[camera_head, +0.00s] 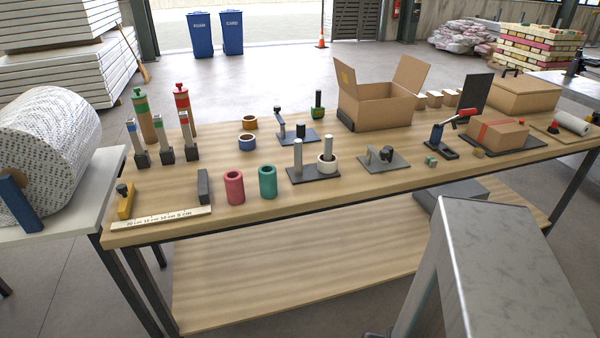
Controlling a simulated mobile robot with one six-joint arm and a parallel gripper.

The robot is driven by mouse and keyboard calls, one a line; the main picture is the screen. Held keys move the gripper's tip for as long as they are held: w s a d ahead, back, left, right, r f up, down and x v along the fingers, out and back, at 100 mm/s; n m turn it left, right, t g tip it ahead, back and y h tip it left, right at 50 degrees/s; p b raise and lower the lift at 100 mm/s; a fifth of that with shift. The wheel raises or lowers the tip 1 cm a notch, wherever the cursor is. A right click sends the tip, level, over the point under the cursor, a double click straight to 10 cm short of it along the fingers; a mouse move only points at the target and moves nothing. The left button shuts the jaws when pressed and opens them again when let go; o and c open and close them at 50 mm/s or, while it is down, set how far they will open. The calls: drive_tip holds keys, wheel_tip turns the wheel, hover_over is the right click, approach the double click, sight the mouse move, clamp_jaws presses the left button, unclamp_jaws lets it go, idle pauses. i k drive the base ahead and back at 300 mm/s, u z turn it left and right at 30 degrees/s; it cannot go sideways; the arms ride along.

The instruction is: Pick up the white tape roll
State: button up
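The post rises through the roll's hole. My gripper is not in view.
The red (234,187) and green (267,182) rolls stand left of the stand. Blue (247,143) and orange (249,122) tape rolls lie behind. A dark-based tool (380,159) is close right. An open carton (378,107) stands behind. A ruler (162,218) lies at the front left edge.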

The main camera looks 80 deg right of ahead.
sight(324, 167)
drive_tip(key=z, duration=0.45)
drive_tip(key=k, duration=0.15)
drive_tip(key=u, duration=1.55)
drive_tip(key=k, duration=0.45)
drive_tip(key=u, duration=0.25)
drive_tip(key=k, duration=1.85)
drive_tip(key=z, duration=0.3)
drive_tip(key=i, duration=0.3)
drive_tip(key=z, duration=0.1)
